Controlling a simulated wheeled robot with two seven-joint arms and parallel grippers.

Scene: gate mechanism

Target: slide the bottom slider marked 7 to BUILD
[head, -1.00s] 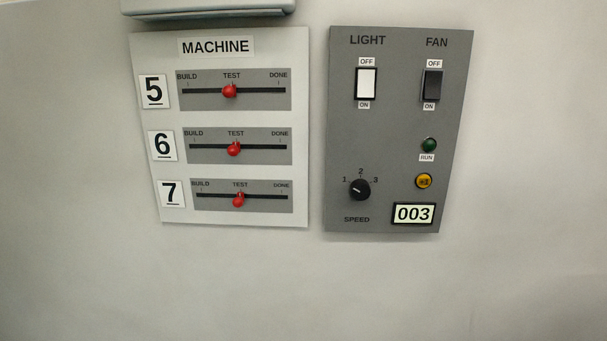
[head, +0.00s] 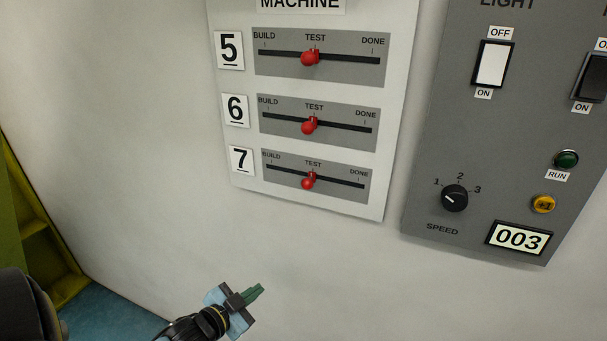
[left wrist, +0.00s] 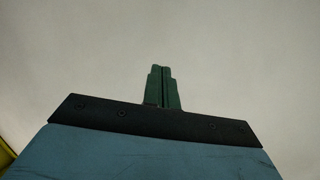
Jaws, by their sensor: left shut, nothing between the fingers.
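The bottom slider marked 7 has a red knob (head: 308,181) on a dark horizontal slot in a grey plate (head: 345,196). The knob stands at TEST, near the middle, with BUILD at the slot's left end and DONE at its right. My left gripper (head: 257,291) is below and to the left of this slider in the head view, apart from the panel. Its green fingers are together with nothing between them. In the left wrist view the closed fingers (left wrist: 162,88) point at bare wall. My right gripper is not in view.
Sliders 6 (head: 309,125) and 5 (head: 310,58) sit above, both knobs at TEST. A grey panel (head: 420,190) with switches, a speed dial and a 003 display is at right. A yellow-green structure (head: 35,235) stands at far left. The wall below is clear.

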